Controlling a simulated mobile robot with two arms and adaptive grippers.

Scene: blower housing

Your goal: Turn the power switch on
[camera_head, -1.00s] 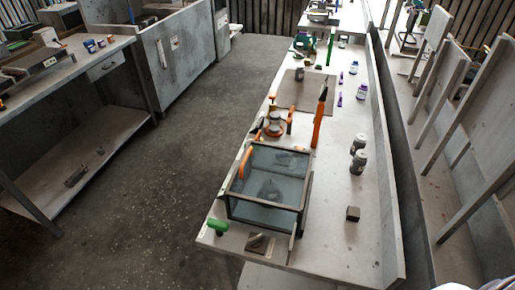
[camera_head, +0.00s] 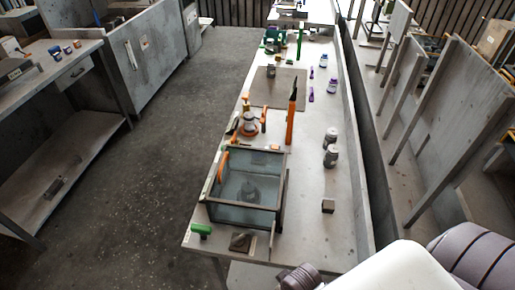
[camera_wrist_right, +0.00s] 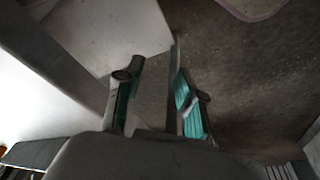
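I cannot make out a power switch for certain. A clear-walled box with a dark frame (camera_head: 212,212) stands at the near end of the long workbench in the head view. A dark shape inside it is seen only through the wall. A small dark plate (camera_head: 240,242) and a green-handled item (camera_head: 201,230) lie in front of the box, at the bench's near edge. In the right wrist view my right gripper (camera_wrist_right: 156,80) has its teal-padded fingers apart with nothing between them. It points down toward the floor and a pale surface. My left gripper is not in view.
A dark block (camera_head: 328,206) and two grey-capped jars (camera_head: 331,155) stand right of the box. A low wall runs along the bench's right side. Open floor (camera_head: 120,220) lies to the left.

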